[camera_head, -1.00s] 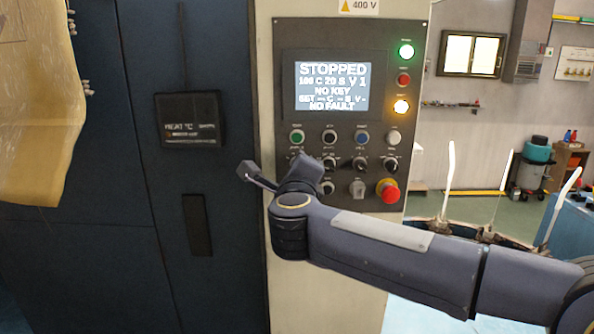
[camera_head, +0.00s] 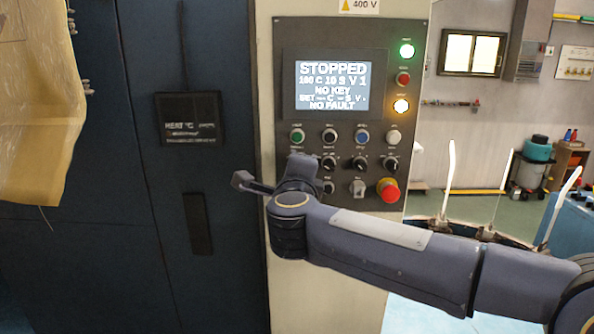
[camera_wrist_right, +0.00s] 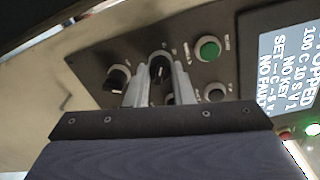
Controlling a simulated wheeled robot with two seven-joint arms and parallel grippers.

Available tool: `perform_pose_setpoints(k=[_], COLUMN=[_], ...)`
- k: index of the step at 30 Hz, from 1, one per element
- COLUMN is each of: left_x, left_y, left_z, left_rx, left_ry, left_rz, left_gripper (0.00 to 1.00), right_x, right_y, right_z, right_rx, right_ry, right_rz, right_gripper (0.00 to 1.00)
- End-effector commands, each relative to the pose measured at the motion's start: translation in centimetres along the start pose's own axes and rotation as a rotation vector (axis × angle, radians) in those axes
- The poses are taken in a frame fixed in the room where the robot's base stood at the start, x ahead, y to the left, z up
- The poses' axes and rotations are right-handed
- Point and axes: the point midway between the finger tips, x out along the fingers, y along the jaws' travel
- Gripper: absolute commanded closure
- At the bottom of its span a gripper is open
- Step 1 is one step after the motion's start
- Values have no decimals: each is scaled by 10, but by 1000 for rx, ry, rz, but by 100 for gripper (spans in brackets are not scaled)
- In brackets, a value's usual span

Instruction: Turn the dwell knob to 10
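The dwell knob (camera_wrist_right: 160,68), black and round, is the knob beside the green button in the right wrist view. My right gripper (camera_wrist_right: 162,78) has one finger on each side of it and appears shut on it. In the head view my right wrist hides this knob at the left end of the knob row. The display (camera_head: 333,86) reads STOPPED, 100 C 10 S V 1, NO KEY, NO FAULT. My left gripper is not in view.
Another black knob (camera_wrist_right: 118,80) sits close to the gripped one. Several other knobs and buttons share the control panel (camera_head: 410,130), with a red emergency stop (camera_head: 388,190) at lower right. A dark cabinet (camera_head: 90,270) stands to the left.

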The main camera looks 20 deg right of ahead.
Motion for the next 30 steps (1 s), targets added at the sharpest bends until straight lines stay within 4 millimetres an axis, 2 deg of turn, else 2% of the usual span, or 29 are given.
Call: perform_pose_setpoints(k=[1, 5, 14, 17, 25, 30], left_x=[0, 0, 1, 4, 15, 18], left_y=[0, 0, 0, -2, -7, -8], left_z=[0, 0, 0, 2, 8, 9], left_rx=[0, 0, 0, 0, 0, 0], left_ry=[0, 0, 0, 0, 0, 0], left_rz=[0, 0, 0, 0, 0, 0], left_gripper=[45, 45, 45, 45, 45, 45], right_x=[0, 0, -2, -11, -57, -74], right_y=[1, 1, 1, 1, 2, 2], right_z=[0, 0, 0, 0, 0, 0], right_rx=[-2, -1, 0, 0, 1, 0], right_ry=[-2, -1, -1, -2, -4, -3], right_rz=[2, 2, 0, -1, -1, 1], right_gripper=[74, 57, 57, 57, 57, 57])
